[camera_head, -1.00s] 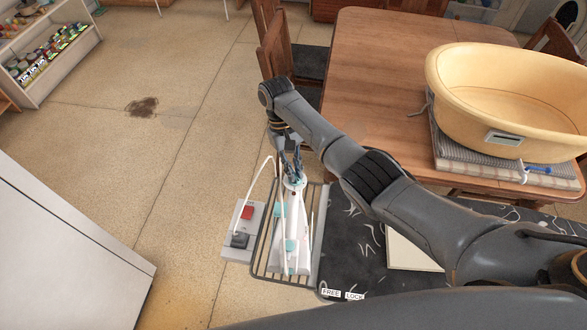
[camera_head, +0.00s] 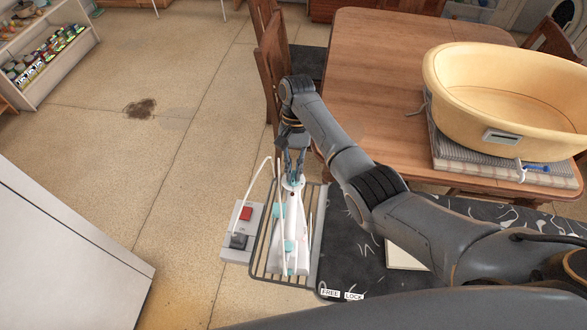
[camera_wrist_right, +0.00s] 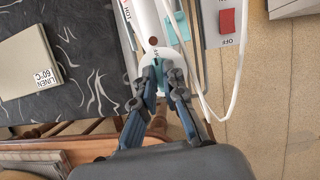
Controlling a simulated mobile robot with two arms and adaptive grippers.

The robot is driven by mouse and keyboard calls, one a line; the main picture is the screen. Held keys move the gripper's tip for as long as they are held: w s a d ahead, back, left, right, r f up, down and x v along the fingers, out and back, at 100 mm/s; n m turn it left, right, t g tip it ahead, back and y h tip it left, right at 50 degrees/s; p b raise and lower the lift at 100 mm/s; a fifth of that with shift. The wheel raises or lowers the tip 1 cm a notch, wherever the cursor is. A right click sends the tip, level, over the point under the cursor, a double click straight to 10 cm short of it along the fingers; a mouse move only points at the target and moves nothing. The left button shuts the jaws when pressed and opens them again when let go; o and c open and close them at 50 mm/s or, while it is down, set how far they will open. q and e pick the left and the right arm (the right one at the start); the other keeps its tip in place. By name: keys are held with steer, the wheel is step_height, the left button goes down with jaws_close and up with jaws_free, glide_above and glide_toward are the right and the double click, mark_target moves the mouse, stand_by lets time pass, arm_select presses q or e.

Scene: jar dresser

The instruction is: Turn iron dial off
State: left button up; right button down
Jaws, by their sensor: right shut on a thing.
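The iron (camera_head: 292,225) is white with teal parts and lies on a wire rack (camera_head: 262,265) at the end of the ironing board. In the right wrist view the iron's white body (camera_wrist_right: 145,18) runs up from the fingers, with a small dark red round spot near its rounded end. My right gripper (camera_head: 293,176) is at that end, pointing down, with its fingers closed around the dial (camera_wrist_right: 157,62). The fingers hide most of the dial, so its setting cannot be read. My left gripper is not in view.
A socket box (camera_head: 241,230) with a red switch and a black plug sits left of the rack. A white cord loops beside the iron. A wooden table (camera_head: 375,50) with a yellow tub (camera_head: 480,120) stands behind. Open floor lies to the left.

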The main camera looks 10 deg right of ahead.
stand_by(0.3)
steer(key=c, duration=1.4)
jaws_free()
steer(key=shift+v, duration=6.05)
steer(key=shift+s+a, duration=0.1)
